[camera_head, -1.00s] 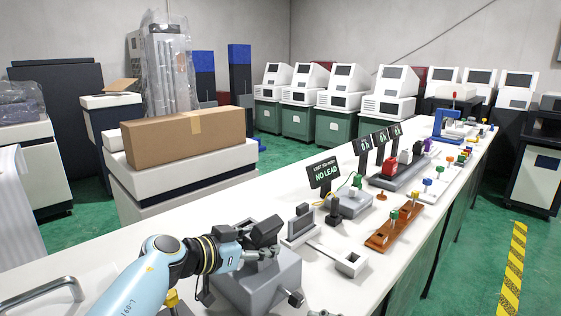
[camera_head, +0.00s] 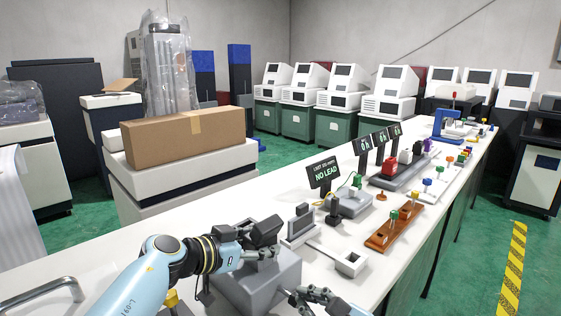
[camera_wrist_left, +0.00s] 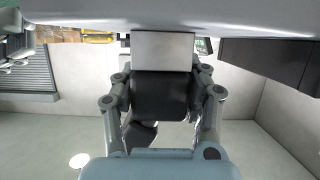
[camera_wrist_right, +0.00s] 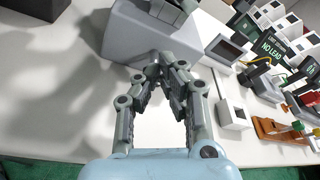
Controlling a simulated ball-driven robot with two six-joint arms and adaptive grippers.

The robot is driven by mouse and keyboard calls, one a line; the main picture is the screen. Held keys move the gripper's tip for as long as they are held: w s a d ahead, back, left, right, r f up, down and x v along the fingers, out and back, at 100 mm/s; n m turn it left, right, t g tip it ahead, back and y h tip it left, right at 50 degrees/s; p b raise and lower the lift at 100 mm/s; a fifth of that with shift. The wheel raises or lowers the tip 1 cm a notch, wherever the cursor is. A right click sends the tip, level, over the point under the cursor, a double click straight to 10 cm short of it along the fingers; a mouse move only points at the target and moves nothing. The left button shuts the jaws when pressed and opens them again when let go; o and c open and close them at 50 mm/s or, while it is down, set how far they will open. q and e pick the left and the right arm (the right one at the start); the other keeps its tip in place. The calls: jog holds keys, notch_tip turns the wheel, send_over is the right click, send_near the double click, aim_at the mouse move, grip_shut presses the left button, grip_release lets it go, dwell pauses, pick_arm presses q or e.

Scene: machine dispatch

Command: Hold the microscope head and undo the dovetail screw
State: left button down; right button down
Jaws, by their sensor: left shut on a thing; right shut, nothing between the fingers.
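The microscope head (camera_head: 265,228) is a dark block on top of a grey body (camera_head: 258,283) on the near bench. My left gripper (camera_head: 262,252) is shut on part of the head; the left wrist view shows its fingers on either side of a dark block (camera_wrist_left: 160,95) with a light grey block (camera_wrist_left: 163,52) beyond. My right gripper (camera_head: 293,298) is shut and empty at the grey body's right side. In the right wrist view its closed fingertips (camera_wrist_right: 160,68) are close to the body's face (camera_wrist_right: 150,40); contact is unclear. The dovetail screw is hidden at the fingers.
A light grey bracket with a square socket (camera_head: 350,263) lies right of the body. Beyond are a "NO LEAD" sign (camera_head: 325,171), a grey box (camera_head: 350,203) and an orange rack (camera_head: 394,230). A metal handle (camera_head: 45,293) is at the left front.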

jog(key=shift+w+a, duration=0.45)
jog(key=shift+f, duration=0.15)
jog(key=shift+s+a+f, duration=0.2)
jog(key=shift+s+a, duration=0.05)
jog(key=shift+s, duration=0.1)
dwell(0.5)
